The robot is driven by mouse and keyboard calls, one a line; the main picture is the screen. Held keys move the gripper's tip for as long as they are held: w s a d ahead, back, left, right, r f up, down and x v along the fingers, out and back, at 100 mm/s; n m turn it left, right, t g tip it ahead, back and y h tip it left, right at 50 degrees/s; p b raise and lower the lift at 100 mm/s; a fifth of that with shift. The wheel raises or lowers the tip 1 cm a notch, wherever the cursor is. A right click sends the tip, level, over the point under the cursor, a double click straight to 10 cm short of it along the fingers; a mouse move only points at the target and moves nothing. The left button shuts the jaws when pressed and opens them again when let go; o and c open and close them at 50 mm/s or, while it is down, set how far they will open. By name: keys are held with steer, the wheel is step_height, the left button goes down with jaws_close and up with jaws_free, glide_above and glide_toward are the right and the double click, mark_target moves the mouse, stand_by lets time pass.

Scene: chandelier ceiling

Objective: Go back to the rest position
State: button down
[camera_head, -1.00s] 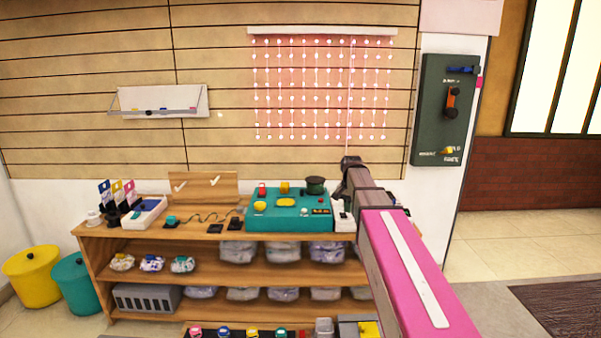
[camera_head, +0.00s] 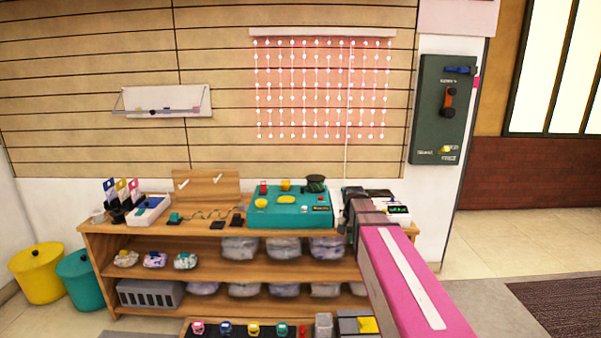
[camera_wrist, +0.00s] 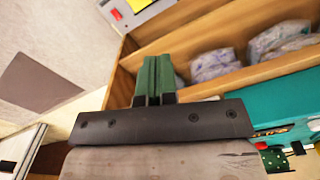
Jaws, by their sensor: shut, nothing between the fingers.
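My gripper (camera_wrist: 157,66) shows in the wrist view as two green fingers pressed together, with nothing between them. It points down past the front edge of the wooden shelf unit (camera_wrist: 215,82). In the head view my pink arm reaches up from the lower right, and its dark wrist end lies in front of the right end of the shelf top. The fingers are not clear there. The teal box (camera_head: 290,222), with a dark round piece and yellow and red parts on it, stands just left of the wrist. It also shows in the wrist view (camera_wrist: 275,101).
The shelf unit (camera_head: 205,280) holds bags and a grey crate (camera_head: 148,294). A white device (camera_head: 398,211) with a lit display stands right of my wrist. A dark panel (camera_head: 430,110) hangs on the wall. Yellow (camera_head: 38,275) and teal bins stand left. Floor at right is clear.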

steer(key=s+f+n, duration=0.4)
steer(key=s+f, duration=0.8)
steer(key=s, duration=0.5)
